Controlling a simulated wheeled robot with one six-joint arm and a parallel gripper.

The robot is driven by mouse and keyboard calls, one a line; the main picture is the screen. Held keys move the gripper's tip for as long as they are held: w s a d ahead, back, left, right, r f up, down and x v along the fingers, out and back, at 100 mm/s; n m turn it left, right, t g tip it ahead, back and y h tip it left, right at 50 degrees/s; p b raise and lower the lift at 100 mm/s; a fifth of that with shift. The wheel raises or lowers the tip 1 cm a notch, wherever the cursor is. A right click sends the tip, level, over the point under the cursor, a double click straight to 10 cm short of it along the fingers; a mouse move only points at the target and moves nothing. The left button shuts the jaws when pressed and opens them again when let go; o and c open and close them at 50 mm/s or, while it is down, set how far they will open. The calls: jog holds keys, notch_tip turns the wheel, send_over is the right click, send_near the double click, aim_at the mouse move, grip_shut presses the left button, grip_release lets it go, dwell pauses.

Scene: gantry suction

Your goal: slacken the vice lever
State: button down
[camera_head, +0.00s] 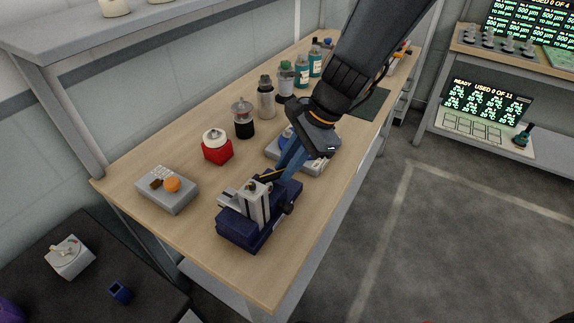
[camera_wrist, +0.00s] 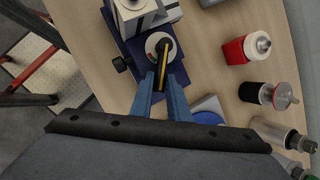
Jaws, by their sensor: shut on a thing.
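The vice (camera_head: 240,232) has a dark blue base and light grey jaws, and stands near the front end of the wooden bench. In the wrist view the vice (camera_wrist: 133,62) is at the top, with a round dial (camera_wrist: 153,42) marked white, red and green. The vice lever (camera_wrist: 163,60), a narrow yellow and dark bar, runs from the dial down between my blue fingers. My gripper (camera_wrist: 164,78) is shut on the lever. In the head view my gripper (camera_head: 273,178) reaches down to the vice from the upper right. The fingers hide part of the lever.
A grey box with an orange knob (camera_head: 172,184) and a red-based item (camera_head: 217,147) stand left of the vice. A grey device (camera_head: 313,165) sits close behind it, under my arm. Bottles (camera_head: 286,78) stand farther back. Open floor lies to the right.

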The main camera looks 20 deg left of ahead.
jog(key=w+a+n+g, duration=0.1)
jog(key=n, duration=0.2)
jog(key=shift+w+a, duration=0.1)
jog(key=shift+w, duration=0.1)
jog(key=shift+w+a+n+g+h+p, duration=0.2)
jog(key=shift+w+a+n+g+h, duration=0.15)
jog(key=shift+n, duration=0.4)
jog(key=shift+w+a+n+g+h+p, duration=0.15)
jog(key=shift+a+n+g+h+p, duration=0.2)
jog(key=shift+n, duration=0.4)
jog(key=shift+a, duration=0.1)
jog(key=c, duration=1.7)
grip_release()
jog(key=shift+b+v, duration=1.2)
jog(key=shift+v, duration=2.75)
